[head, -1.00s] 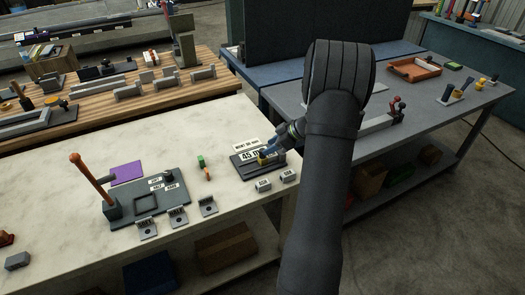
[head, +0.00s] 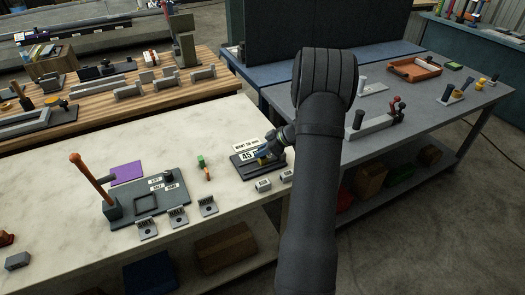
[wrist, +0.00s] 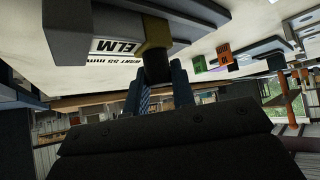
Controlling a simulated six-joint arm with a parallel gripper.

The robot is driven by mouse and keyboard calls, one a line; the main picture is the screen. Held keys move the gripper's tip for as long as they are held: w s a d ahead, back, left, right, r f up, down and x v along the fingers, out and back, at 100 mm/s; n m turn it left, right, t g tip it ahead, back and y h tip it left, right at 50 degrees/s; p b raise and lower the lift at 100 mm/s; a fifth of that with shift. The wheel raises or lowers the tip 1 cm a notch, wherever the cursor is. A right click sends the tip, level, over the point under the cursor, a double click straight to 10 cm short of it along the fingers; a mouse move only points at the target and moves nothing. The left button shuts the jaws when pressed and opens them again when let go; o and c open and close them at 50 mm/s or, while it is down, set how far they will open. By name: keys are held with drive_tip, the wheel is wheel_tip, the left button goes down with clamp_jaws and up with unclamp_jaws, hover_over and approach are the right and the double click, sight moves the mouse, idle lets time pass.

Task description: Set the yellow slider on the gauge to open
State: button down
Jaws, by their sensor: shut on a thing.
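The gauge (head: 240,165) is a dark grey base on the pale table, with a white label reading "45" and a white "WANT" card behind it. The yellow slider (head: 262,161) sits on the gauge, partly hidden by my gripper (head: 263,154). In the wrist view, the yellow slider (wrist: 156,34) spans the gauge's dark beam (wrist: 105,22) and has a dark knob (wrist: 157,66). My gripper (wrist: 159,88) has its blue fingers on either side of that knob and is shut on it.
Small grey labelled blocks (head: 263,185) stand in front of the gauge. Small green and orange pieces (head: 203,164) lie to its left. A grey board with an orange post (head: 92,178) stands further left.

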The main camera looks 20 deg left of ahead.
drive_tip(key=s+a, duration=0.3)
drive_tip(key=shift+s+a, duration=0.2)
drive_tip(key=c, duration=1.2)
unclamp_jaws()
drive_tip(key=v, duration=1.7)
drive_tip(key=shift+d, duration=0.2)
drive_tip(key=shift+r, duration=0.15)
hover_over(253, 166)
drive_tip(key=f, duration=1.2)
drive_tip(key=shift+s+a+f, duration=0.15)
drive_tip(key=shift+s, duration=0.25)
drive_tip(key=shift+w+d, duration=0.2)
drive_tip(key=shift+w, duration=0.1)
